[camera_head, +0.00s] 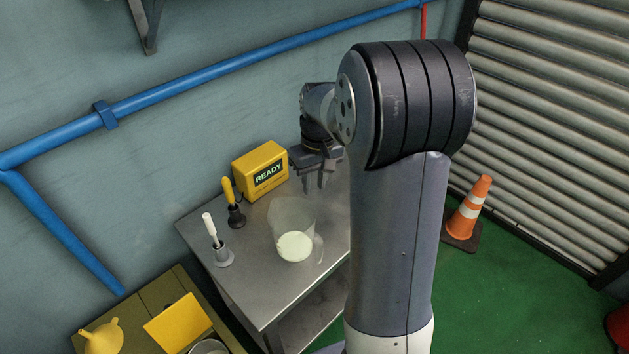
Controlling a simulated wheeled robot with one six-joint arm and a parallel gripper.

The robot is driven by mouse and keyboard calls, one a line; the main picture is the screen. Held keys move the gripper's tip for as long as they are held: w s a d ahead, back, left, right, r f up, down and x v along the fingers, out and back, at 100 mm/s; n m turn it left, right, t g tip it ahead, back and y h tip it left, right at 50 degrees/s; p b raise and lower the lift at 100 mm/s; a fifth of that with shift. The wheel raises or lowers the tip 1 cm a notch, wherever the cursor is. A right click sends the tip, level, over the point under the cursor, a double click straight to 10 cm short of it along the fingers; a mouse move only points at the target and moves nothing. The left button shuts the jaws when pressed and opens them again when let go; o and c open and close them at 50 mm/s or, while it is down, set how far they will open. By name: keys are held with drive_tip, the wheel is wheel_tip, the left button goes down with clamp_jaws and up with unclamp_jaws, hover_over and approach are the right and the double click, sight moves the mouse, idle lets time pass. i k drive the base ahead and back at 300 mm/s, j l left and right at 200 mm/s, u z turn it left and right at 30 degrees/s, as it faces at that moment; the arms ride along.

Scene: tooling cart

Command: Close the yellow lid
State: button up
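A flat yellow panel (178,322), which looks like the yellow lid, is at the lower left on an olive-brown surface. It appears tilted, and the bottom edge of the picture cuts off what lies around it. A round metal rim (208,347) shows just right of it, partly cut off; I cannot tell whether the two are joined. My gripper (318,186) hangs above the back right of the metal cart top, fingers pointing down and apart, with nothing between them. It is far to the right of and behind the yellow panel.
The metal cart top (258,296) carries a yellow READY box (261,171), a clear jug (293,222) with pale contents, a yellow-handled tool (229,191) and a white-handled tool (211,230) in stands. A cone (469,209) stands right.

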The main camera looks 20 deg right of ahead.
sight(180, 322)
drive_tip(key=u, duration=1.55)
